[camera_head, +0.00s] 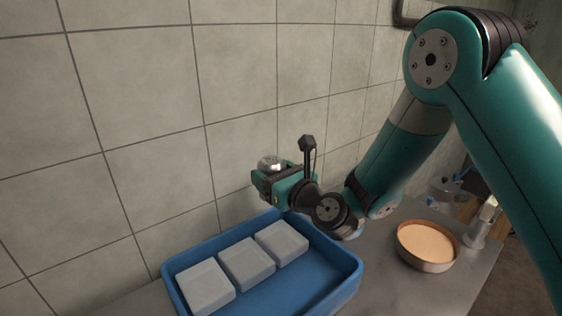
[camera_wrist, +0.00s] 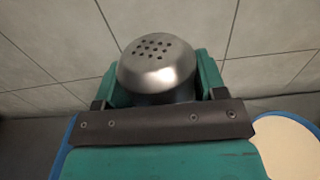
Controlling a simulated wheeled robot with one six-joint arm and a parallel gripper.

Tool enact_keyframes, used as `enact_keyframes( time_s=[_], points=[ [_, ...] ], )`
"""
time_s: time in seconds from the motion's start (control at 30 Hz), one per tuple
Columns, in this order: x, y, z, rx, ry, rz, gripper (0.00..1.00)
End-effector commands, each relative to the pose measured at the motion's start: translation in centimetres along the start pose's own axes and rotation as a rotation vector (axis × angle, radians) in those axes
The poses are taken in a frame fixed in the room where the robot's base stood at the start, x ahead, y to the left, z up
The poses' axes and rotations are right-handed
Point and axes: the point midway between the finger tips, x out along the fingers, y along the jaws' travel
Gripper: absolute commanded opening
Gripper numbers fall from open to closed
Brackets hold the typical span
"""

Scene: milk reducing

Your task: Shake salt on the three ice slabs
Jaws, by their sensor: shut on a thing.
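My gripper (camera_head: 270,180) is shut on a metal salt shaker (camera_head: 269,163), held above the back edge of the tray. In the wrist view the shaker (camera_wrist: 157,68) sits between the two green jaws, its domed, perforated top facing the camera. In the head view the shaker looks about upright, with its lower part hidden by the gripper. Three pale grey ice slabs lie in a row in the blue tray (camera_head: 335,290): a left slab (camera_head: 206,287), a middle slab (camera_head: 246,264) and a right slab (camera_head: 281,243). I cannot tell whether salt lies on them.
A round pan with pale contents (camera_head: 426,246) stands on the grey counter (camera_head: 405,294) right of the tray. A small light-coloured bottle or dispenser (camera_head: 482,222) stands beside it. A tiled wall (camera_head: 150,130) rises close behind the tray. The tray's right part is empty.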

Motion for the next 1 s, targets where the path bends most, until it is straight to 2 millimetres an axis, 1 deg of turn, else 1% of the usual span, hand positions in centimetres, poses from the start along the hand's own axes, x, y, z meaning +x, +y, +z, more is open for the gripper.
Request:
enact_keyframes(
  time_s=[0.03,0.1,0.27,0.53,1.0],
  points=[
    [-0.1,-1.2,0.1,0.003,0.001,-0.022,0.34],
    [-0.2,-2.0,0.0,-0.003,0.0,-0.039,0.34],
    [-0.2,-2.6,-0.8,-0.068,-0.001,-0.047,0.34],
    [-0.1,-3.1,-2.3,-0.344,0.003,-0.043,0.34],
    [-0.2,-4.4,-4.1,-0.801,0.013,-0.043,0.34]
  ],
)
